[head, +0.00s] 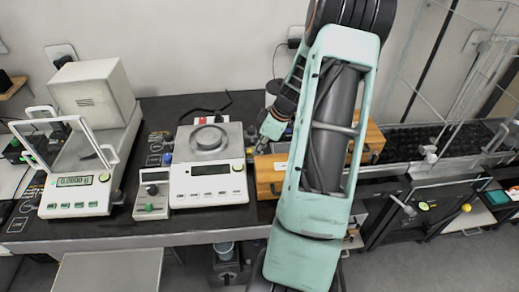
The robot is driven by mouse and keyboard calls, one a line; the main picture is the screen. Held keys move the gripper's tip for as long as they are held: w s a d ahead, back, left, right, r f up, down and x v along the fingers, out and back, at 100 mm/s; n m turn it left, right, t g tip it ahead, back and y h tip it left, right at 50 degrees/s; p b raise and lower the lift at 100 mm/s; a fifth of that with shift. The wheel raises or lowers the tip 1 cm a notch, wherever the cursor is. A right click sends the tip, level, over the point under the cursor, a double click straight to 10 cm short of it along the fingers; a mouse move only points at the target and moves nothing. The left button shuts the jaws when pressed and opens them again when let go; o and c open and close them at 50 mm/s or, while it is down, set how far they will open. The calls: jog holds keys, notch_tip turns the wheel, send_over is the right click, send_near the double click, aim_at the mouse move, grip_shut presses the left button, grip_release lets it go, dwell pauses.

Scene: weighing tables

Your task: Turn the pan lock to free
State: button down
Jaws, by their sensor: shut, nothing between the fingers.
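A white balance (208,183) with a round grey pan (208,138) on top stands on the dark bench in the middle. My gripper (263,140) is just right of this balance, low beside its right rear side, with its fingers shut and nothing visible between them. My arm comes down from the top and hides much of the area to the right of the gripper. I cannot make out the pan lock clearly at this size, nor tell whether the fingers touch the balance.
An analytical balance (76,194) with an open glass-like door frame stands at the left. A small control box (152,193) is between the balances. A wooden box (267,177) sits right of the middle balance, partly behind my arm. Wire-framed equipment (442,140) is at the right.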

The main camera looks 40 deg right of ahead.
jog(key=shift+s+a+f+m+t+h+b, duration=0.15)
jog(key=shift+a+m+h+b, duration=0.1)
jog(key=shift+m+b, duration=0.6)
jog(key=shift+w+a+r+m+t+h+b, duration=0.15)
jog(key=shift+m+h+b, duration=0.1)
jog(key=shift+m+b, duration=0.6)
jog(key=shift+s+a+f+m+h+b, duration=0.1)
jog(key=shift+a+m+h+b, duration=0.15)
jog(key=shift+m+b, duration=0.45)
jog(key=shift+b, duration=0.4)
jog(key=shift+a+m+h+b, duration=0.3)
jog(key=shift+m+h+b, duration=0.15)
jog(key=shift+m, duration=0.55)
jog(key=shift+w+a+m+h, duration=0.1)
jog(key=shift+a+m+h, duration=0.1)
jog(key=shift+m, duration=0.35)
jog(key=shift+w+a+m+h, duration=0.1)
jog(key=shift+m+h, duration=0.1)
jog(key=shift+m, duration=0.35)
jog(key=shift+w+a+b, duration=0.15)
jog(key=shift+a+b, duration=0.05)
jog(key=shift+b, duration=0.6)
jog(key=shift+d, duration=0.1)
